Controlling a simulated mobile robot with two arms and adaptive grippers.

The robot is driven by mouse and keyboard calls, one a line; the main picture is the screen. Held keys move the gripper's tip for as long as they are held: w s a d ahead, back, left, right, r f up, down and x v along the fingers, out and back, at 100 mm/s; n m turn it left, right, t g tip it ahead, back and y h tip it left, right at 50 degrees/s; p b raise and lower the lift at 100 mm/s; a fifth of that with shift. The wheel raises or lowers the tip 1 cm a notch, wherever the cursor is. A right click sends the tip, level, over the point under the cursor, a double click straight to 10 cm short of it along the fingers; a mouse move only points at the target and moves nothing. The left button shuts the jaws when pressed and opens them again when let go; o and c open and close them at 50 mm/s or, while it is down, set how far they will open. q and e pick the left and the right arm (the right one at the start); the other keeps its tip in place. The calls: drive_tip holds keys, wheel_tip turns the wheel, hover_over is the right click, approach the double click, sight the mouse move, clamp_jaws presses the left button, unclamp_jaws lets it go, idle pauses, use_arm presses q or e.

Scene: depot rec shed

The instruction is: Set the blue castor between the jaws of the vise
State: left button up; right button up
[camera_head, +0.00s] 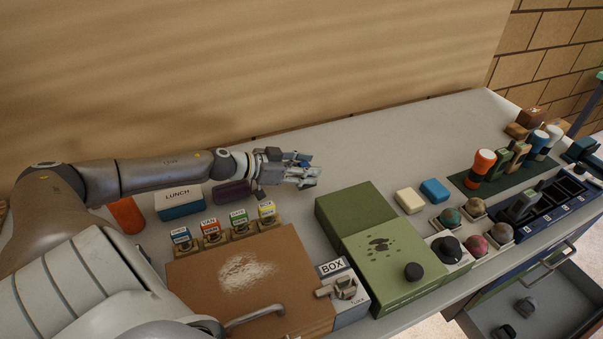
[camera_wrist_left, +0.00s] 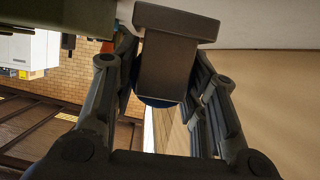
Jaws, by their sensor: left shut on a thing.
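My left gripper (camera_head: 300,174) is above the far middle of the grey bench, its arm reaching in from the left. It is shut on the blue castor (camera_wrist_left: 168,66), which shows in the left wrist view as a dark brown plate and block between the fingers. A blue rounded edge, likely its wheel, shows just below the block. In the head view the fingers mostly hide the castor. No vise is clearly recognisable; a teal, block-like fixture (camera_head: 580,151) at the bench's right end may be part of it, cut by the frame edge. My right gripper is not in view.
A LUNCH box (camera_head: 178,205) stands left. Balls and a dark tray (camera_head: 548,212) are right, above an open drawer (camera_head: 545,300). The back middle is clear.

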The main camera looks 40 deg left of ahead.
use_arm(q)
drive_tip(key=shift+f, duration=2)
drive_tip(key=shift+f, duration=0.1)
drive_tip(key=o, duration=1.1)
